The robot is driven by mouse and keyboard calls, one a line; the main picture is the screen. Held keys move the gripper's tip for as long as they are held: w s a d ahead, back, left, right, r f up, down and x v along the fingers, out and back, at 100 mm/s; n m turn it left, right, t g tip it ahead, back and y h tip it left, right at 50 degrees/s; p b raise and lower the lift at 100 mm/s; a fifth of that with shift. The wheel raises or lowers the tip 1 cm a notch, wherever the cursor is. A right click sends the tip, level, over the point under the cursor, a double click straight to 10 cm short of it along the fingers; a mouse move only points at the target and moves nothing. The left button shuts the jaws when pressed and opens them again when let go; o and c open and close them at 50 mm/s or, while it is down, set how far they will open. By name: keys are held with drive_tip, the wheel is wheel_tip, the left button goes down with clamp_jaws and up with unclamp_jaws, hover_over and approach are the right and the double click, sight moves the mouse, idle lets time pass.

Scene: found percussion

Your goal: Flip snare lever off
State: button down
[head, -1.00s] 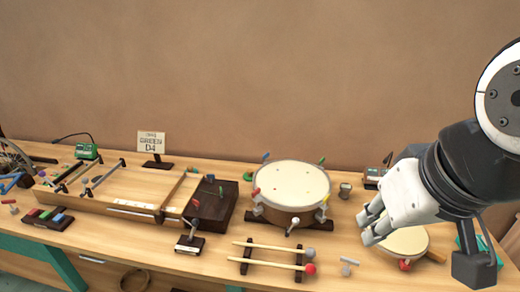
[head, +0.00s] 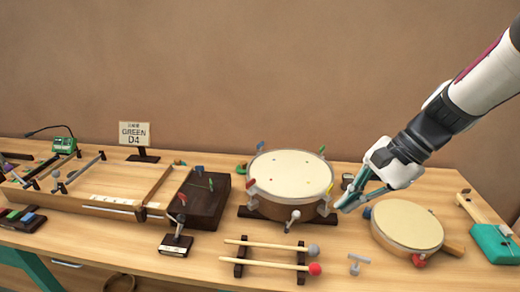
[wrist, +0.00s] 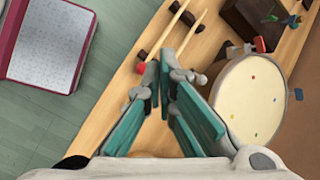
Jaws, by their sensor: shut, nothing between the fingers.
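The snare drum (head: 290,172) stands on a dark base on the bench, with a cream head and coloured lugs round its rim. A small lever with a pale round knob (head: 294,215) sticks out at its front; I cannot tell its position. My gripper (head: 343,208) is shut and empty, its teal fingers pointing down-left, just right of the drum in the head view. In the wrist view my fingertips (wrist: 163,72) are close together, and the drum (wrist: 248,100) lies to their right.
Two mallets (head: 265,254) lie on dark rests in front of the drum, with a small T-shaped piece (head: 355,264) to their right. A round hand drum (head: 407,225) lies to the right. A wooden box (head: 204,195) and a small lever stand (head: 177,240) are on the left.

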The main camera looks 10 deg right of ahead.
drive_tip(key=w+d+f+m+t+y+b, duration=0.1)
drive_tip(key=w+d+f+m+b, duration=0.1)
drive_tip(key=w+d+f+m, duration=0.2)
drive_tip(key=w+d+f+m+t+y+b, duration=0.2)
drive_tip(key=w+d+f+m, duration=0.3)
drive_tip(key=f, duration=0.6)
drive_tip(key=shift+w+d+m+y+b, duration=0.3)
drive_tip(key=shift+d+m+b, duration=0.25)
drive_tip(key=shift+d, duration=0.15)
drive_tip(key=shift+f, duration=0.15)
drive_tip(key=b, duration=0.1)
approach(292, 222)
drive_tip(key=f, duration=0.1)
drive_tip(key=d+f, duration=0.1)
drive_tip(key=s+f, duration=0.1)
drive_tip(key=shift+s+d+f, duration=0.1)
drive_tip(key=shift+d+f, duration=0.25)
drive_tip(key=shift+d, duration=0.05)
drive_tip(key=a, duration=0.1)
drive_tip(key=w+a, duration=0.1)
drive_tip(key=a, duration=0.1)
drive_tip(key=shift+w+r, duration=0.15)
drive_tip(key=shift+w, duration=0.1)
drive_tip(key=shift+w+a, duration=0.2)
drive_tip(key=shift+a, duration=0.2)
drive_tip(key=shift+r, duration=0.15)
drive_tip(key=shift+a+r+h+p, duration=0.2)
drive_tip(key=shift+h+p, duration=0.2)
drive_tip(key=shift+p, duration=0.05)
